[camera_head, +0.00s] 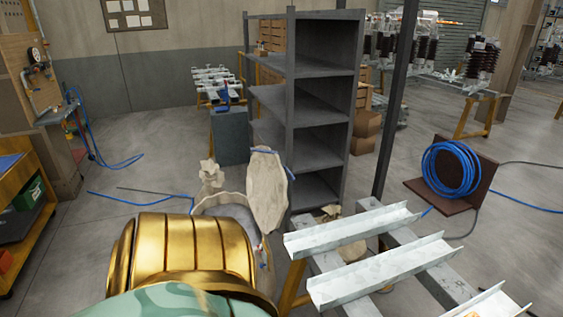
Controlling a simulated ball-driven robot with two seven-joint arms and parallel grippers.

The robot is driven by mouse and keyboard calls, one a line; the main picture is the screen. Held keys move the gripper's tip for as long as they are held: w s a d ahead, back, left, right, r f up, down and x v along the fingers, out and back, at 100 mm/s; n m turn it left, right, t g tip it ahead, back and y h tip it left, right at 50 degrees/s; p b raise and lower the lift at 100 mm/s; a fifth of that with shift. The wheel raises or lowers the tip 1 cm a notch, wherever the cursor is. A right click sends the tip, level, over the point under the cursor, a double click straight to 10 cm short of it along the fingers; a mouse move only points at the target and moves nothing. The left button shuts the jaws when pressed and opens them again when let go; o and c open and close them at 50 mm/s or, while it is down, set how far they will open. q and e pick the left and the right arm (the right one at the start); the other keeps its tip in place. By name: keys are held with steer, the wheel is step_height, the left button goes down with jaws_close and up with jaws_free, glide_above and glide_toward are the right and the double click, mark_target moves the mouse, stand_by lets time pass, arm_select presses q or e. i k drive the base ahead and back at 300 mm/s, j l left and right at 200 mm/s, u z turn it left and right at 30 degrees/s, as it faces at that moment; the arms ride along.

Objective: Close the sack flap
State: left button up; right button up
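A beige cloth sack (224,203) stands on the floor just beyond my gold and green arm part, which hides its lower left side. Its mouth looks open. The oval flap (267,188) stands up at the right side of the mouth, raised and away from the opening. A small blue piece lies at the flap's upper right edge. Neither gripper can be made out in this view.
A grey shelf rack (322,110) stands right behind the flap. Pale metal channels on a trestle (383,269) fill the lower right. A blue hose coil (452,168) leans farther right. A blue hose (150,198) lies on open floor to the left.

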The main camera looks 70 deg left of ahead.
mark_target(266, 183)
steer(key=u, duration=2.8)
steer(key=i+j, duration=0.2)
steer(key=i, duration=0.15)
steer(key=i+j, duration=0.25)
steer(key=i+l+z, duration=0.05)
steer(key=i, duration=0.05)
